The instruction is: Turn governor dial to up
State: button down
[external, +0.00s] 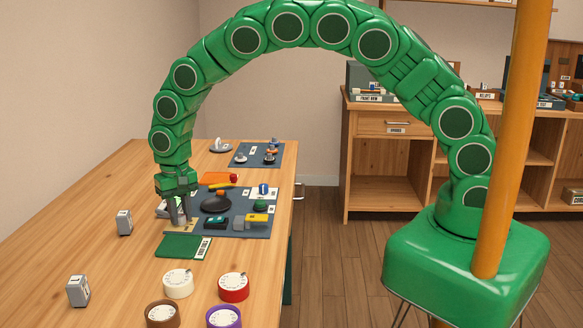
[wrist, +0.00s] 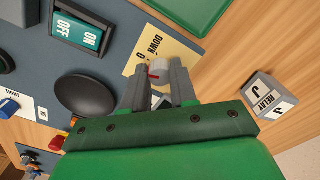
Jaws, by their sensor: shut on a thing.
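The governor dial (wrist: 159,68) is a small pale grey knob with a red pointer mark, on a yellow plate (wrist: 140,66). The word DOWN and part of another letter show on the plate. The rest of its lettering is hidden behind my gripper. The red mark is on the knob's left side in the wrist view. My gripper (external: 178,221) comes down from above and its two fingers are shut on the knob, one on each side. In the external view the fingers hide most of the dial.
On the same dark panel (external: 237,229) are a black dome (wrist: 84,97), a teal ON/OFF switch (wrist: 80,27) and several other controls. A grey RELAY block (wrist: 268,98) stands right of the dial in the wrist view. A green mat (external: 181,246) and several round dials (external: 178,283) lie nearer the camera.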

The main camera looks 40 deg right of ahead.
aim_at(181, 215)
jog(key=n, duration=0.5)
jog(key=shift+n, duration=0.3)
dwell(0.4)
jog(key=c, duration=0.9)
grip_release()
jog(key=shift+r, duration=0.1)
notch_tip(181, 215, up, 7)
jog(key=shift+r, duration=0.3)
